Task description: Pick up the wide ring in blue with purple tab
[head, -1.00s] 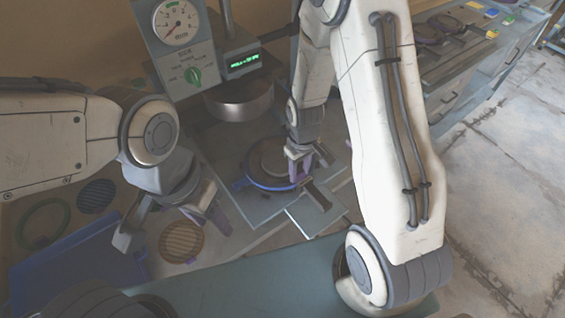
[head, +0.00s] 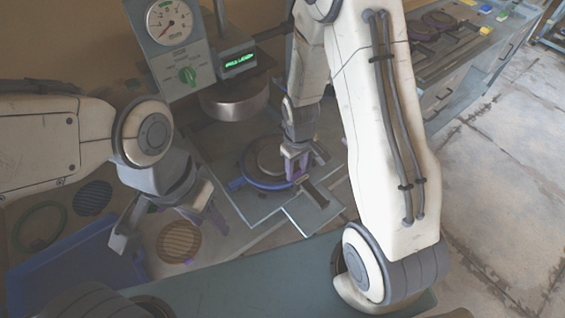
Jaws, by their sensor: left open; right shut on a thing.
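The wide blue ring (head: 270,186) lies around a round grey disc (head: 270,158) on the press's lower plate, under the press head. A blue tab sticks out at its left side. My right gripper (head: 296,172) is at the ring's right edge, pointing down, and is shut on the ring there. Its fingers hide the spot it grips, so I cannot see the purple tab clearly. My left gripper (head: 165,232) is open and empty at the left, above the table near a brown slotted disc.
At the left are a blue tray (head: 65,262), a green ring (head: 40,226), a dark slotted disc (head: 92,198) and the brown slotted disc (head: 178,242).

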